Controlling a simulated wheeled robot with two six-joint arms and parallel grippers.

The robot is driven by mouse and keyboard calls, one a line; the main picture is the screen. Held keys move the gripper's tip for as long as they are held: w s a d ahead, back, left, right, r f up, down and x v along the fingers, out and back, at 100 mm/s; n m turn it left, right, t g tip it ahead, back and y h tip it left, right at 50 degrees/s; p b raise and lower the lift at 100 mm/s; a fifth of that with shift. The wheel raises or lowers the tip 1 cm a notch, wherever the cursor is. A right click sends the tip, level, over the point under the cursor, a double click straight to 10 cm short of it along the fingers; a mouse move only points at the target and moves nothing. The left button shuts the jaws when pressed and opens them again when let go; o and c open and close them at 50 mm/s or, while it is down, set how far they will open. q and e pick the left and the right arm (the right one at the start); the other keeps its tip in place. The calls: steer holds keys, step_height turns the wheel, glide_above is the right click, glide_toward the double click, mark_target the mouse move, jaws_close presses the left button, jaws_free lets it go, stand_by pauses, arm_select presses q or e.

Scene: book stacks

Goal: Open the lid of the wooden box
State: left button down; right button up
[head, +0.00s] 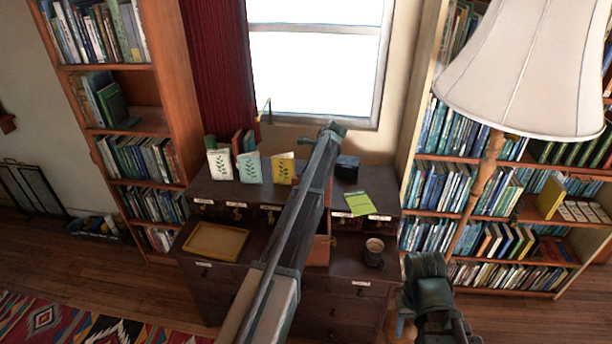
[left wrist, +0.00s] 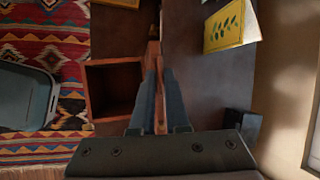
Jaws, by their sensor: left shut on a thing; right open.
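The wooden box, reddish brown, stands on the dark chest of drawers, partly hidden behind my left arm in the head view; its side (head: 319,250) shows right of the arm. In the left wrist view the open box (left wrist: 114,62) shows its dark inside. My left gripper (left wrist: 160,92) is shut on the thin reddish-brown lid (left wrist: 159,85), which stands up on edge at the box's right side. The left fingers are hidden by the arm in the head view. My right gripper (head: 440,312) is at the lower right, away from the box; its fingers are hard to make out.
A mug (head: 373,252), a green booklet (head: 359,203) and a dark block (head: 346,168) lie right of the box. A yellow-brown tray (head: 215,241) is left. Leaf-pattern cards (head: 251,168) stand behind. A lampshade (head: 525,70) hangs over the right side.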

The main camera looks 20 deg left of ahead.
arm_select(q)
steer(key=shift+w+a, duration=0.35)
steer(key=shift+w, duration=0.5)
arm_select(e)
steer(key=shift+w+a, duration=0.15)
steer(key=shift+w, duration=0.3)
arm_select(q)
steer(key=c, duration=1)
jaws_free()
steer(key=shift+o, duration=0.2)
steer(key=w+p+v, duration=0.1)
steer(key=p+v, duration=1.1)
steer(key=v, duration=0.1)
steer(key=shift+s+d+r, duration=0.15)
steer(key=shift+s+r, duration=0.2)
steer(key=shift+s, duration=0.1)
arm_select(e)
step_height(320, 180, up, 12)
